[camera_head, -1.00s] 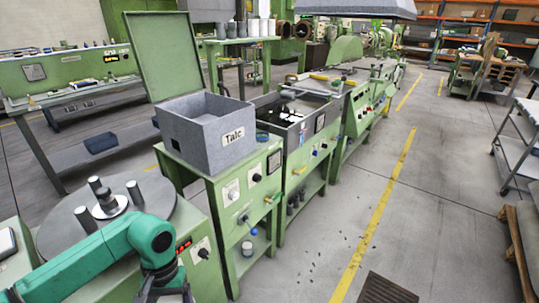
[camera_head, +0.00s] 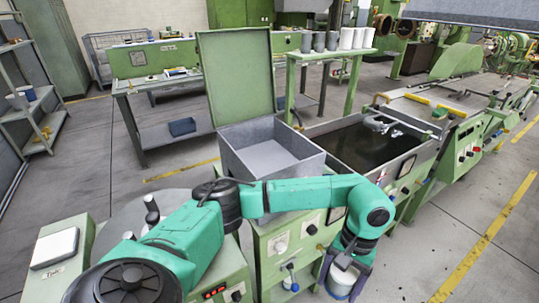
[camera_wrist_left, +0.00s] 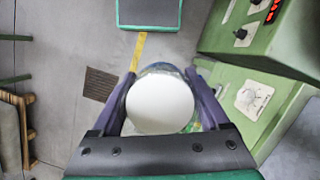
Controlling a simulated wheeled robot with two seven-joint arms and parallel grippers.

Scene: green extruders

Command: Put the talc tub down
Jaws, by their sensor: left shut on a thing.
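The talc tub, a round tub with a white top (camera_head: 342,276), hangs in front of the green machine fronts. My left gripper (camera_head: 346,262) is shut around its sides. In the left wrist view the white top of the tub (camera_wrist_left: 160,105) sits between the two purple fingers (camera_wrist_left: 161,74). Floor shows around and beyond it. No label on the tub is readable. My right gripper is not in view.
A grey open bin (camera_head: 229,157) stands on the green cabinet behind my arm. A dark-filled trough (camera_head: 432,143) is to its right. A turntable with metal posts (camera_head: 112,237) is at lower left. Floor at right is clear, with a yellow line (camera_head: 492,236).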

